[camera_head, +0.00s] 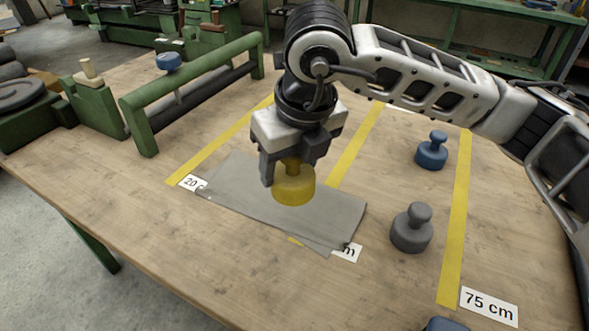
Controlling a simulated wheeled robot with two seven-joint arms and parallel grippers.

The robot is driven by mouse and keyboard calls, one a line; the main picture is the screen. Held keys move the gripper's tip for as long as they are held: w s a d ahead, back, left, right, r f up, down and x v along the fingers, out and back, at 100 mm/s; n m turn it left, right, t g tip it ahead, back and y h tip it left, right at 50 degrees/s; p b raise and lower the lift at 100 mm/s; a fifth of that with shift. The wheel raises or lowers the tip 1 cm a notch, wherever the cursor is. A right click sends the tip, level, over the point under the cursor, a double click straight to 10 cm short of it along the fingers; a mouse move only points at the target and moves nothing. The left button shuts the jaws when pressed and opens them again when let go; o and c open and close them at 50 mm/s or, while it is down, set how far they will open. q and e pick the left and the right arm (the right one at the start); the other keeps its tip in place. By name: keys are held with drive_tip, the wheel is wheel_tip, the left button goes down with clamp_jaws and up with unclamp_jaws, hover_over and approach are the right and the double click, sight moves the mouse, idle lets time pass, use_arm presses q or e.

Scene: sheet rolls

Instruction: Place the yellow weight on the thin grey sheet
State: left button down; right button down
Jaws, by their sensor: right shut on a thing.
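The yellow weight (293,188) is a squat cylinder with a narrow knob on top. My right gripper (291,165) comes down from above and is shut on the knob. The thin grey sheet (245,200) lies flat on the table, at a slant, below and around the weight in the picture. The weight appears over the sheet's middle; I cannot tell if its base touches the sheet. The sheet covers parts of the yellow lines and label. My left gripper is not in view.
A grey weight (411,228) and a blue weight (432,151) stand on the wooden table (120,190) to the right. A green sheet roller frame (143,128) stands at the left back. A "75 cm" label (489,307) lies by the right yellow line (456,230). The front left table is clear.

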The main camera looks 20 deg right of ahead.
sight(285, 166)
drive_tip(key=w+f, duration=0.3)
drive_tip(key=w, duration=0.1)
drive_tip(key=w+f, duration=0.2)
drive_tip(key=shift+d+f, duration=0.35)
drive_tip(key=shift+s+p+x, duration=0.1)
drive_tip(key=shift+p+x, duration=0.1)
drive_tip(key=shift+x, duration=0.7)
drive_tip(key=shift+s+p+x, duration=0.15)
drive_tip(key=shift+x, duration=0.75)
drive_tip(key=shift+d, duration=0.1)
drive_tip(key=shift+f, duration=0.15)
drive_tip(key=shift+s+f+b, duration=0.2)
drive_tip(key=shift+f+b, duration=0.5)
drive_tip(key=shift+b, duration=0.1)
drive_tip(key=shift+c, duration=2.1)
unclamp_jaws()
drive_tip(key=shift+f, duration=0.2)
drive_tip(key=shift+r, duration=0.2)
